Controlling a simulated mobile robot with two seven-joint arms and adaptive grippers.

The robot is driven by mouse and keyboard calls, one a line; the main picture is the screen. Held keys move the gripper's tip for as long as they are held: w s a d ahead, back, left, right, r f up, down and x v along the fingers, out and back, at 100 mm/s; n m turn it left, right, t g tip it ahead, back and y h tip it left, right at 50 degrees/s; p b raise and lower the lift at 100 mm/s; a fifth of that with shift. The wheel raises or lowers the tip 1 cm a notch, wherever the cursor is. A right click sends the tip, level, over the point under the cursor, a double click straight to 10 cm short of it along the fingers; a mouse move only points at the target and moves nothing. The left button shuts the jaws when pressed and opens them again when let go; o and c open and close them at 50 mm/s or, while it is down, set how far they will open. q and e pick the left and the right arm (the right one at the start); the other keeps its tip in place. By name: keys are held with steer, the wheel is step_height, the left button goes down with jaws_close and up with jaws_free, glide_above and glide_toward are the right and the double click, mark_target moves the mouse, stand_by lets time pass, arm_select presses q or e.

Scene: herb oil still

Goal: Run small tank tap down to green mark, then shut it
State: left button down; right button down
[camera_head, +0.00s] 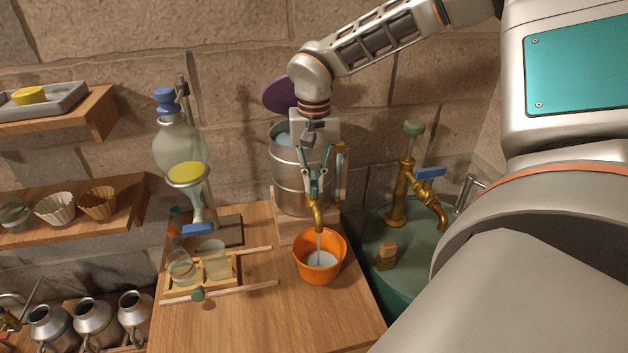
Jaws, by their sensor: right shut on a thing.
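The small metal tank (287,172) stands on a wooden block on the bench, with pale blue liquid showing at its open top. A sight tube (340,168) with a brass fitting runs up its right side; I cannot make out its level or the green mark. My right gripper (316,192) reaches down in front of the tank and is shut on the handle of the brass tap (319,220), which it mostly hides. A thin stream runs from the tap into the orange bucket (308,272), which holds some pale liquid. My left gripper is not in view.
A glass separating funnel (180,145) on a stand and a wooden rack (215,285) with glass beakers are left of the bucket. A green basin (372,245) with a brass tap (405,190) is to the right. A purple disc (279,95) shows behind my right wrist.

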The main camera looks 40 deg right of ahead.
mark_target(314, 184)
steer(key=c, duration=2.4)
jaws_free()
step_height(314, 184, up, 12)
steer(key=shift+o, duration=0.3)
